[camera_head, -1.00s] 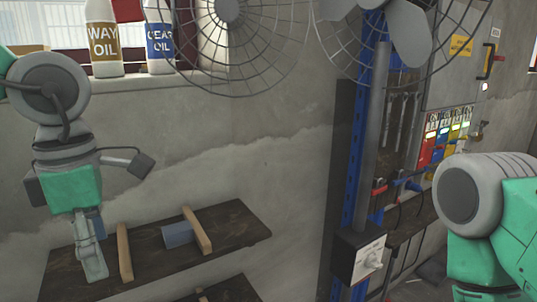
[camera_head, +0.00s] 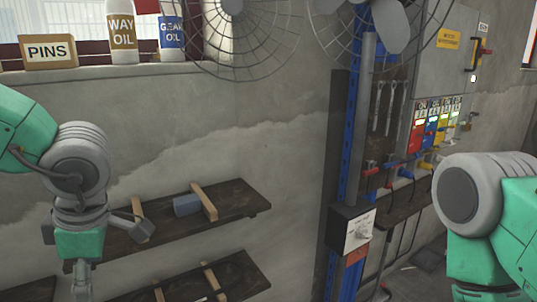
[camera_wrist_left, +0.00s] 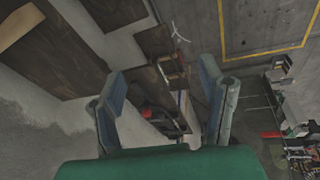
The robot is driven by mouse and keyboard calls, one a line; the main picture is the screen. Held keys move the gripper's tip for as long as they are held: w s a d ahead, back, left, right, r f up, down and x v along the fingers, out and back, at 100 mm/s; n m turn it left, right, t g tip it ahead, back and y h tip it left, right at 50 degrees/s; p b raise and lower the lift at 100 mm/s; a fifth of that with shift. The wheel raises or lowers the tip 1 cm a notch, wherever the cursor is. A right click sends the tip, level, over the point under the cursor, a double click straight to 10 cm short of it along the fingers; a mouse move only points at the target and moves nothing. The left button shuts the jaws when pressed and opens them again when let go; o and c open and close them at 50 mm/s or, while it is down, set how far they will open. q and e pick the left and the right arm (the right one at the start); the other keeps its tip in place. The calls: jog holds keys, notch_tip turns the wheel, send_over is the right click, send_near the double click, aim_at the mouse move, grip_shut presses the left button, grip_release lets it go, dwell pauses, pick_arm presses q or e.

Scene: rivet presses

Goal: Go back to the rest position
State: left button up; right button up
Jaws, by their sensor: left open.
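My left arm comes in from the left in the head view, hanging downward in front of the wall, with its left gripper (camera_head: 82,292) cut off by the bottom edge. In the left wrist view the two fingers of my left gripper (camera_wrist_left: 163,105) stand wide apart with nothing between them. Below and beyond them are the floor and dark wooden boards. My right arm is at the right edge of the head view; its gripper is out of frame.
A dark shelf (camera_head: 237,196) with wooden strips and a blue-grey block (camera_head: 187,204) is on the wall. A second shelf (camera_head: 243,275) is below. A blue post (camera_head: 351,150) with a control box (camera_head: 353,233) stands right of centre. Bottles and a PINS box (camera_head: 48,52) line the window sill.

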pick_arm(q)
jog(key=a+f+m+t+y+b, duration=0.15)
jog(key=f+m, duration=0.25)
jog(key=f, duration=0.5)
jog(key=a+f+m+t+b, duration=0.1)
jog(key=a+f+m+b, duration=0.15)
jog(key=f, duration=0.65)
jog(key=a+f+m+t+y+b, duration=0.1)
jog(key=f+m+b, duration=0.3)
jog(key=f, duration=0.5)
jog(key=s+d+f+m+g+h+b, duration=0.2)
jog(key=s+f+m, duration=0.4)
jog(key=s+f, duration=0.3)
jog(key=s+d+f+m+g+h+b, duration=0.1)
jog(key=s+d+f+m+h, duration=0.2)
jog(key=s+f+m, duration=0.3)
jog(key=s+f, duration=0.3)
jog(key=s, duration=0.2)
jog(key=shift+s+g+b, duration=0.25)
jog(key=shift+g+b, duration=0.1)
jog(key=shift+w+f+m+h, duration=0.1)
jog(key=shift+w+m+h, duration=0.1)
jog(key=shift+m+h, duration=0.05)
jog(key=shift+o, duration=0.5)
jog(key=shift+s, duration=0.1)
